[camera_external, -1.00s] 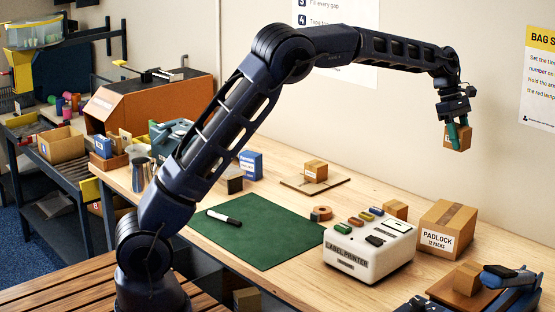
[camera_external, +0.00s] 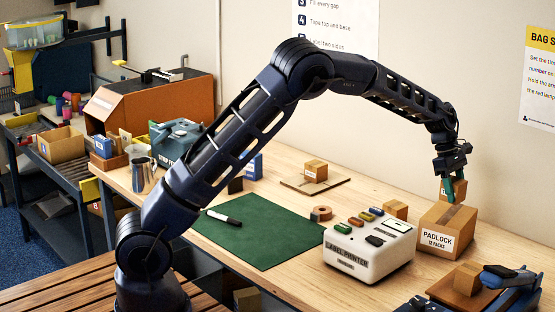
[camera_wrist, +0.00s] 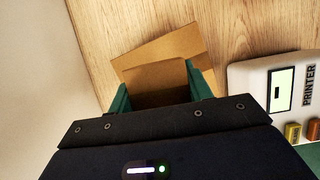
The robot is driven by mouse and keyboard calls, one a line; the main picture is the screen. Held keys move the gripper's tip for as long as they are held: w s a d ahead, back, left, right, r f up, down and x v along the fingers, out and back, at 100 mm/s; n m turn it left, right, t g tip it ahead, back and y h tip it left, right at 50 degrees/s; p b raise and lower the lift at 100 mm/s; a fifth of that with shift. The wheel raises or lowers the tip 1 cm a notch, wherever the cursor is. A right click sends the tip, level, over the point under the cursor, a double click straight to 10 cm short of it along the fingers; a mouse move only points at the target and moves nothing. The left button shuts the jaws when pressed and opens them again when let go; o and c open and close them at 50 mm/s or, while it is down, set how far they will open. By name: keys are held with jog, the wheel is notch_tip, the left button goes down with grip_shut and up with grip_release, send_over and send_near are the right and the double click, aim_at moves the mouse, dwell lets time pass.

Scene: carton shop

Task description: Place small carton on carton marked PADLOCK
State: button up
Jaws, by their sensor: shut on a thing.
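My gripper (camera_external: 450,187) is shut on a small brown carton (camera_external: 458,187), with its green fingers on the carton's sides. The carton marked PADLOCK (camera_external: 434,239) stands on the bench behind the label printer, and the held carton is directly over its top. Whether the two touch or a small gap remains, I cannot tell. In the wrist view the small carton (camera_wrist: 155,78) sits between the green fingers, and the larger carton's top (camera_wrist: 180,42) shows beyond it. The underside of the small carton is hidden.
The white label printer (camera_external: 368,250) stands left of the PADLOCK carton. Another small carton (camera_external: 395,209) is behind the printer. A carton (camera_external: 467,278) and a blue-handled device (camera_external: 508,278) are at the front right. The wall rises close behind.

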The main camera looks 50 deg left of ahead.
jog(key=shift+f, duration=2.1)
jog(key=shift+f, duration=0.15)
jog(key=o, duration=1)
jog(key=shift+c, duration=0.2)
